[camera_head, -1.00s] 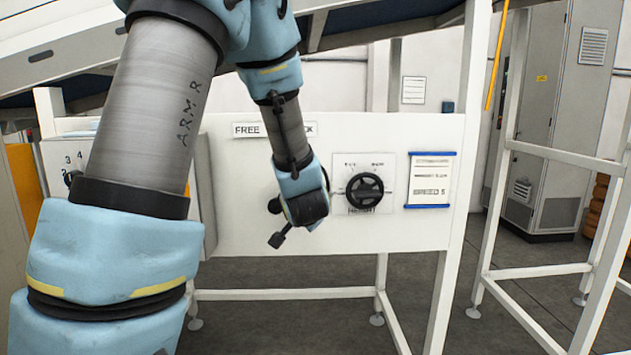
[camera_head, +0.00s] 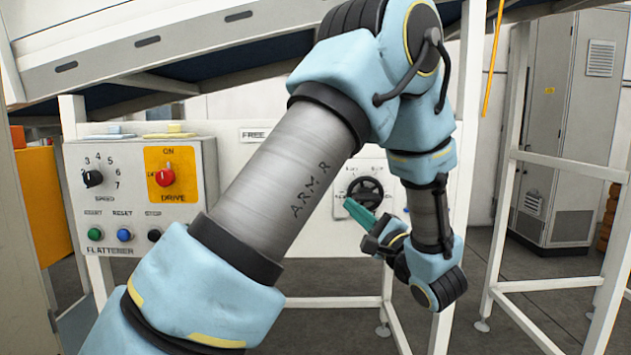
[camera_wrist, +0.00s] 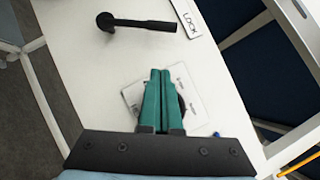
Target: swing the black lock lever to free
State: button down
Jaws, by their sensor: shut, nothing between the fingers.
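The black lock lever (camera_wrist: 145,24) shows in the wrist view, its round hub at the left and its arm reaching right toward the LOCK label (camera_wrist: 188,20). In the head view my arm hides the lever. My gripper (camera_wrist: 160,74) has its green fingers pressed together and empty, below the lever in the wrist view and apart from it. In the head view my gripper (camera_head: 349,204) is in front of the white panel near the black handwheel. The FREE label (camera_head: 254,134) shows at the panel's upper left, beside my arm.
A control box (camera_head: 130,208) with knobs and buttons stands at left. White frame posts (camera_head: 497,215) stand at right. A conveyor (camera_head: 190,60) slopes overhead.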

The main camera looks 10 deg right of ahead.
dwell(0.3)
jog(key=s+a+r+p+x, duration=0.1)
jog(key=p+x, duration=0.3)
jog(key=x, duration=0.9)
jog(key=shift+a, duration=0.65)
jog(key=shift+s+r, duration=0.1)
jog(key=shift+a+r+n+p, duration=0.3)
jog(key=shift+n+p, duration=0.1)
jog(key=shift+p, duration=0.1)
